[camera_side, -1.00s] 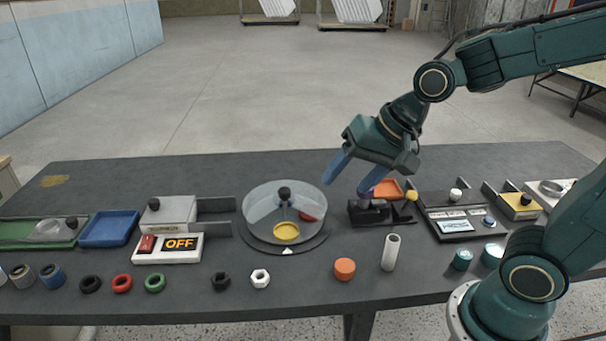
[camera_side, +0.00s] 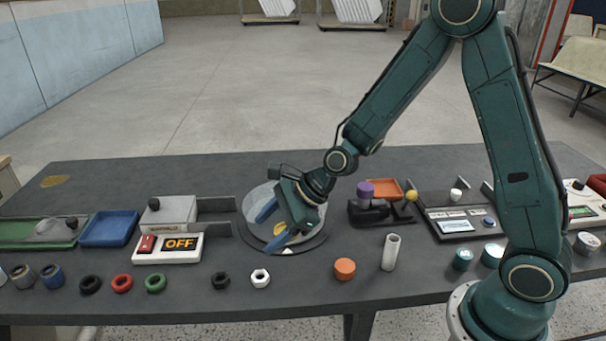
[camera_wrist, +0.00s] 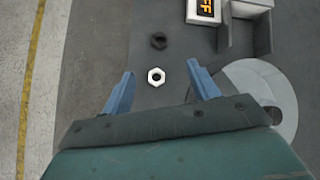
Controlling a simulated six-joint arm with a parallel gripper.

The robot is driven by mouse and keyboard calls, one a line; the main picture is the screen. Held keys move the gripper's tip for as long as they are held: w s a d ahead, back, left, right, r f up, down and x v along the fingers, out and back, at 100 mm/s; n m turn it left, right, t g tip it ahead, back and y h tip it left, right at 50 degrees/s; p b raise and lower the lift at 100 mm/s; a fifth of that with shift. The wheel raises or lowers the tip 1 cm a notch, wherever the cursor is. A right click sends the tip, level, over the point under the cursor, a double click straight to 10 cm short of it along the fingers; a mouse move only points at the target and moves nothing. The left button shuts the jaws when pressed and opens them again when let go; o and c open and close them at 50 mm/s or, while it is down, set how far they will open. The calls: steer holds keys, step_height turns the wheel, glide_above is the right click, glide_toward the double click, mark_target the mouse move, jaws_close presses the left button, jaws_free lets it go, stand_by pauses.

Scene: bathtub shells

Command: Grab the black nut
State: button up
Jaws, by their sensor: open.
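The black nut (camera_side: 220,281) lies on the dark table near the front edge, left of the white nut (camera_side: 261,278). In the wrist view the black nut (camera_wrist: 159,40) is beyond the white nut (camera_wrist: 156,77), ahead of the fingers. My gripper (camera_side: 269,228) is open and empty, tilted above the round clear-walled dish (camera_side: 248,207), behind and right of the black nut. In the wrist view my gripper (camera_wrist: 160,69) shows its two blue fingers apart, with the white nut appearing between them.
A red ring (camera_side: 122,283), green ring (camera_side: 155,283) and black ring (camera_side: 90,284) lie left of the black nut. The OFF switch box (camera_side: 168,248) stands behind it. An orange piece (camera_side: 345,268) and white tube (camera_side: 391,252) stand to the right. Table around the nut is clear.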

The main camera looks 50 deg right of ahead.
steer(key=f+m, duration=0.1)
steer(key=w+f+m, duration=0.1)
steer(key=f+m, duration=0.1)
steer(key=shift+w+a+f+m, duration=0.2)
steer(key=shift+a+m, duration=0.1)
steer(key=shift+a, duration=0.1)
glide_toward(220, 277)
steer(key=shift+x, duration=1.65)
steer(key=shift+f, duration=0.1)
steer(key=shift+x, duration=2.5)
steer(key=shift+c, duration=0.4)
steer(key=c, duration=1)
